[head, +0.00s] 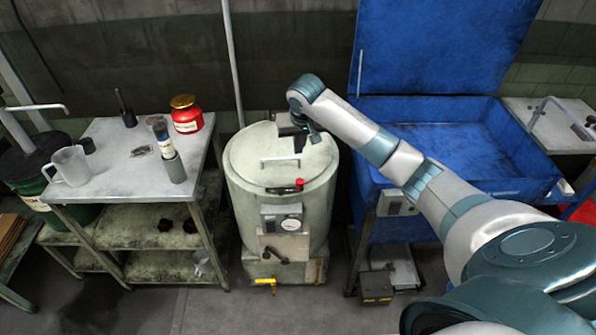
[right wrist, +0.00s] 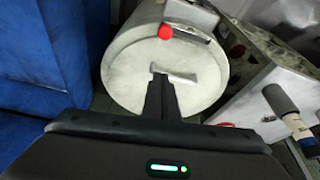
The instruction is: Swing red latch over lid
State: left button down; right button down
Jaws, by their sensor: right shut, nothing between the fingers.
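The pale round lid (head: 255,143) sits on the drum and looks shut. The latch is a dark bar (head: 282,189) along the front rim of the lid, with a red knob (head: 299,183) at its right end. In the right wrist view the red knob (right wrist: 165,31) and dark bar (right wrist: 195,34) show near the top. My right gripper (head: 298,150) is shut and empty above the right part of the lid, beside the lid's handle (head: 280,161). It is apart from the latch. Its fingers (right wrist: 160,80) point at the handle; contact cannot be told. My left gripper is out of view.
A blue open tub (head: 450,145) with a raised blue lid stands right of the drum. A metal table (head: 105,175) on the left carries a red jar (head: 186,118), a pitcher (head: 68,165) and a cylinder.

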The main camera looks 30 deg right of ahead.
jog(key=shift+f, duration=0.15)
jog(key=p+x, duration=0.3)
jog(key=x, duration=0.6)
jog(key=shift+w+f, duration=0.15)
jog(key=shift+f, duration=0.2)
jog(key=shift+s+a+p, duration=0.2)
jog(key=shift+s+p, duration=0.25)
jog(key=shift+s, duration=0.1)
jog(key=shift+s+a+p, duration=0.2)
jog(key=shift+s+p, duration=0.25)
jog(key=shift+s, duration=0.1)
jog(key=shift+s+a+f+p, duration=0.1)
jog(key=shift+s+a+p, duration=0.1)
jog(key=shift+s+p, duration=0.25)
jog(key=shift+s+a+f, duration=0.1)
jog(key=shift+s+f, duration=0.05)
jog(key=shift+s, duration=0.15)
jog(key=shift+w, duration=0.1)
